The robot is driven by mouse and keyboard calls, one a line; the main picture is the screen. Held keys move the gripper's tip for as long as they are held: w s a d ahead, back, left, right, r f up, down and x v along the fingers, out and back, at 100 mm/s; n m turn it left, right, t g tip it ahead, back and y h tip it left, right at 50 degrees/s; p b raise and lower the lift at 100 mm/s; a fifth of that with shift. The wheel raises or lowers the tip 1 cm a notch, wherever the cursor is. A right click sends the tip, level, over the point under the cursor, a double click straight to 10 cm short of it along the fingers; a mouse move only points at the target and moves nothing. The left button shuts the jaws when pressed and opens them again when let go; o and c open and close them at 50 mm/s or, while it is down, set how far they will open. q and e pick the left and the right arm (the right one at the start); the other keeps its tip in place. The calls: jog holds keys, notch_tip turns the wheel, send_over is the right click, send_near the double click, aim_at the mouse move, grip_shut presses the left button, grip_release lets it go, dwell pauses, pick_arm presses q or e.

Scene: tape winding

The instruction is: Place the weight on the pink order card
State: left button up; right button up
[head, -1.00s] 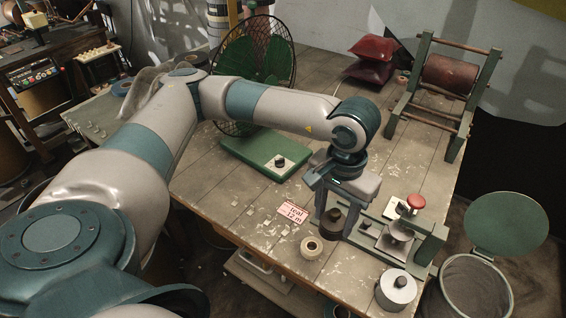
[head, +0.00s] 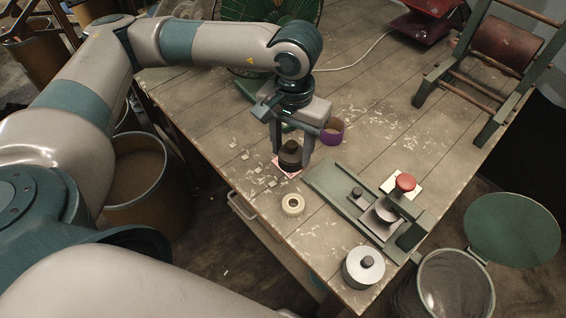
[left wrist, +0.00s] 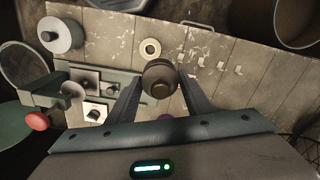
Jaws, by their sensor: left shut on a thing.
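The weight (head: 290,155) is a dark round piece with a knob on top. My left gripper (head: 291,150) is shut on it, with one finger on each side, and holds it upright. The weight also shows between the fingers in the left wrist view (left wrist: 159,80). The pink order card (head: 287,174) lies on the table directly below the weight, mostly hidden by it. I cannot tell whether the weight touches the card. My right gripper is not in view.
A cream tape roll (head: 292,204) lies just in front of the card. A green winding device with a red knob (head: 404,182) stands to the right. A silver canister (head: 363,267) is near the front edge. A purple ring (head: 332,131) sits behind the gripper.

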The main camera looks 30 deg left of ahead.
pick_arm(q)
jog(key=shift+a, duration=0.1)
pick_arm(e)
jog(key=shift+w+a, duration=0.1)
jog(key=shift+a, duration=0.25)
